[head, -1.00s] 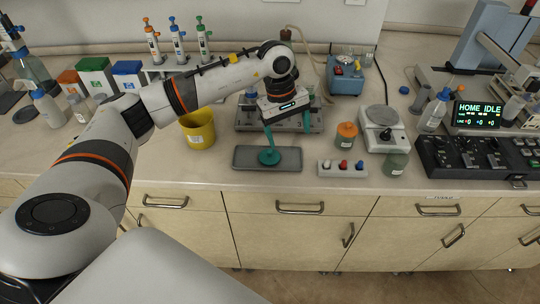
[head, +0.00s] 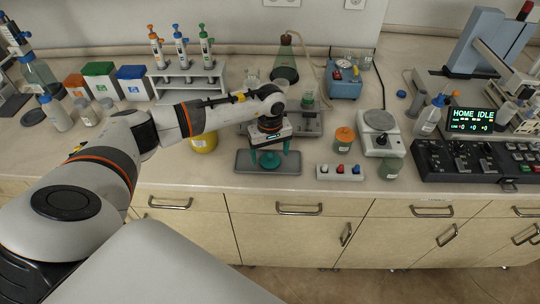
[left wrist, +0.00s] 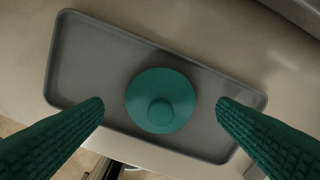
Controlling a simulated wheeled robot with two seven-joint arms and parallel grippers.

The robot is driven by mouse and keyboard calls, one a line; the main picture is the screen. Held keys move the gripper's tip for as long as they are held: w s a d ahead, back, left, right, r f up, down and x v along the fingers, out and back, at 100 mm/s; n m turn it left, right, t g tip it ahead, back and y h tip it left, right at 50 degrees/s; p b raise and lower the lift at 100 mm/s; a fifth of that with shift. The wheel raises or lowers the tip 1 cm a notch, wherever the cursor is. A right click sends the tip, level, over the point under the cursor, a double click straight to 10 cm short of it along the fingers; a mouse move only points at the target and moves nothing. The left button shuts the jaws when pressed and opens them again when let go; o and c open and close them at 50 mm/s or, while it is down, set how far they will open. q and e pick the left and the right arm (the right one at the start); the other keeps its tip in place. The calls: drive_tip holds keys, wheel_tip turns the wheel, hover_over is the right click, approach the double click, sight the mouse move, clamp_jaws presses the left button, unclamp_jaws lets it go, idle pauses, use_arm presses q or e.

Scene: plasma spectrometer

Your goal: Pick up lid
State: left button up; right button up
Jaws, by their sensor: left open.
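The lid (left wrist: 178,92) is a round teal disc with a knob in its middle. It lies on a grey tray (left wrist: 85,50) in the left wrist view. In the head view the lid (head: 269,160) shows on the tray (head: 243,168), below my left gripper (head: 270,150). My left gripper (left wrist: 160,108) is open, with its teal fingers on either side of the lid and apart from it. Nothing is between the fingertips but the view of the lid below. My right gripper is not in view.
The counter in front of the tray is a narrow clear strip.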

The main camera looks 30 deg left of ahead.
use_arm(q)
drive_tip(key=shift+f, duration=0.8)
drive_tip(key=c, duration=1)
drive_tip(key=shift+c, duration=0.2)
drive_tip(key=shift+r, duration=0.1)
